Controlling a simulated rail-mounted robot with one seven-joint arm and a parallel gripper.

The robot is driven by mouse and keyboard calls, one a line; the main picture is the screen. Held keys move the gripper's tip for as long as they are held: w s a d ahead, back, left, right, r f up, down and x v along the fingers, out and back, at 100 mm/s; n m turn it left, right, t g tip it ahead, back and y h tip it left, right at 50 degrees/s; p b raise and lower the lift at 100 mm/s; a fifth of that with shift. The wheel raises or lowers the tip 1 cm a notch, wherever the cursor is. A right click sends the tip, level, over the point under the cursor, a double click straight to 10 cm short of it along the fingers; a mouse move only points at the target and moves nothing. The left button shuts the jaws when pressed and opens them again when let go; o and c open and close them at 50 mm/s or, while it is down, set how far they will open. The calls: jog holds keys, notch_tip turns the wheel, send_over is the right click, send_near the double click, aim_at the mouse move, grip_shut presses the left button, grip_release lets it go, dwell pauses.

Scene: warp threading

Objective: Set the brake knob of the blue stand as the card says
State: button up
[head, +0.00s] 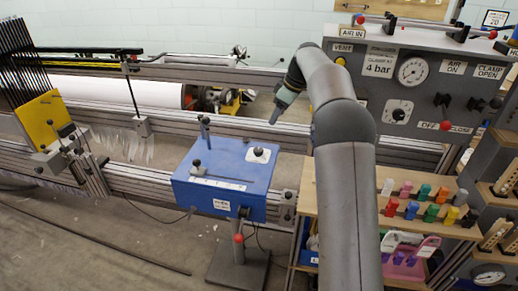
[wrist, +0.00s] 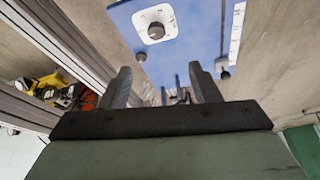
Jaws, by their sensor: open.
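The blue stand (head: 225,178) stands at the centre of the head view; its blue top also shows in the wrist view (wrist: 190,40). On its top right is a white dial plate with a dark round knob (head: 258,152), which also shows in the wrist view (wrist: 155,30); I take it as the brake knob. Its pointer setting is too small to read. My gripper (head: 276,113) is open and empty, above and behind the stand, apart from the knob. In the wrist view its two fingers (wrist: 160,75) stand apart, with the knob beyond them.
A grey panel (head: 425,75) with a gauge and a "4 bar" card (head: 380,65) stands at the right. Another card (head: 495,18), ending in "20", is at the top right. A wooden rack (head: 440,228) of coloured pegs is below. Metal rails (head: 150,182) run behind the stand.

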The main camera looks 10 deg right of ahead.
send_near(259, 150)
jog(key=x, duration=0.8)
jog(key=shift+w, duration=0.1)
jog(key=c, duration=1)
